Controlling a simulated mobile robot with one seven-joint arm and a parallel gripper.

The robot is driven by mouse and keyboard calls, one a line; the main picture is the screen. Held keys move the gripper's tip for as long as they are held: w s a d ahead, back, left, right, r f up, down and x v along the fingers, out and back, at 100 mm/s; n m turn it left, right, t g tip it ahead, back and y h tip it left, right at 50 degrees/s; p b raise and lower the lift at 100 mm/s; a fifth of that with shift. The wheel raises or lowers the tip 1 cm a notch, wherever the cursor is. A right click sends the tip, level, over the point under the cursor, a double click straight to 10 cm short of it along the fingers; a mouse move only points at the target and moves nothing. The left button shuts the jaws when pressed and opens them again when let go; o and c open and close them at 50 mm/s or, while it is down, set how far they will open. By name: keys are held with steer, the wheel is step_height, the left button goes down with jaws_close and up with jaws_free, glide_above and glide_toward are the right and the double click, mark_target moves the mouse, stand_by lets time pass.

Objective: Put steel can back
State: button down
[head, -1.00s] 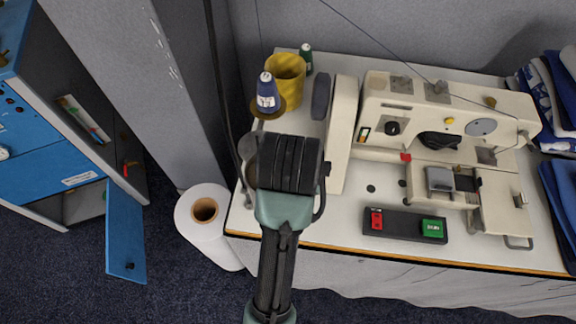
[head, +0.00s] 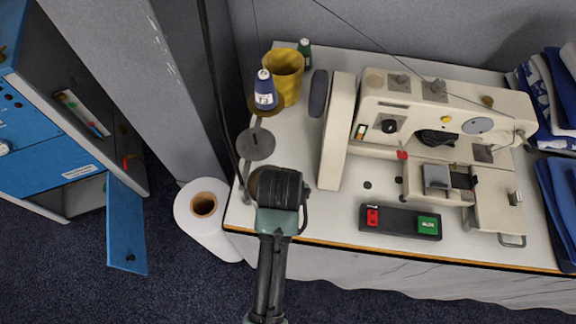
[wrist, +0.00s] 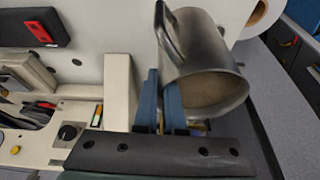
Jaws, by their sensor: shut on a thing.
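The steel can (wrist: 205,50) is a grey metal mug with a handle, shown large in the wrist view. It is tilted, with its open mouth and brownish inside facing the camera. My gripper (wrist: 161,103) has two blue fingers, shut at the can's side below the handle. Just which part of the can lies between them is hard to see. In the head view my gripper (head: 280,188) is over the table's front left corner, and its fingertips are hidden under the wrist. A brownish round edge shows just left of it, perhaps the can.
A cream sewing machine (head: 335,130) stands right of my gripper, with a red and green switch box (head: 395,220) in front. A yellow cup (head: 283,75), a blue thread cone (head: 264,88) and a grey disc (head: 256,143) are behind. A white roll (head: 205,225) stands beside the table's left end.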

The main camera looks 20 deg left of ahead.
steer(key=shift+f, duration=1.7)
steer(key=c, duration=1.5)
jaws_free()
steer(key=shift+f, duration=0.25)
steer(key=o, duration=0.5)
steer(key=shift+r, duration=0.1)
steer(key=v, duration=1.2)
steer(key=shift+r, duration=0.15)
